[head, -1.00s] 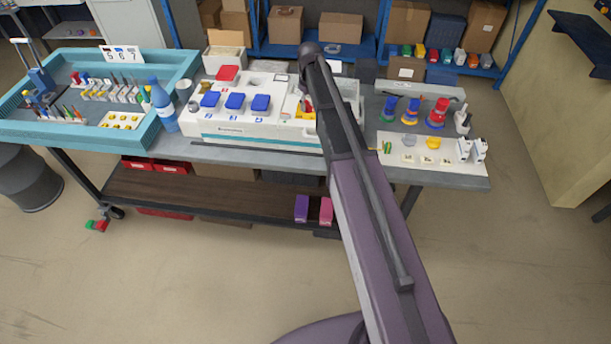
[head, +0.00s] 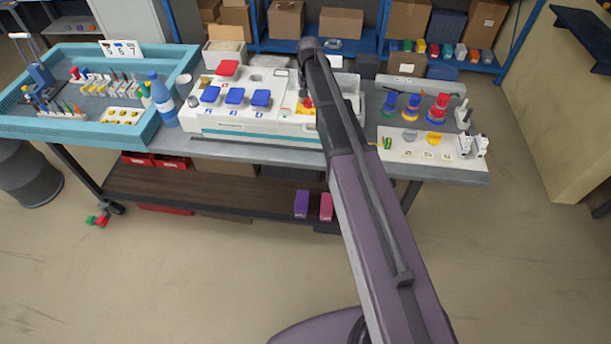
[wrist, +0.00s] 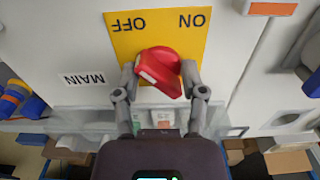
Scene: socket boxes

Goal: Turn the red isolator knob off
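The red isolator knob (wrist: 160,72) sits on a yellow plate (wrist: 122,40) marked OFF and ON, upside down in the wrist view. ON is at the right and OFF at the left. The knob's grip lies at a slant, with a white mark on it. My gripper (wrist: 159,76) has one finger on each side of the knob, very close to it. Whether both fingers press on it is unclear. In the head view the knob (head: 308,102) is small and partly hidden by my arm.
A MAIN label (wrist: 83,79) is beside the plate. The white socket box (head: 250,127) carries several blue covers (head: 234,96) and a red one (head: 227,68). A blue bottle (head: 163,100) stands to its left. Coloured plugs (head: 411,107) stand to the right of my arm.

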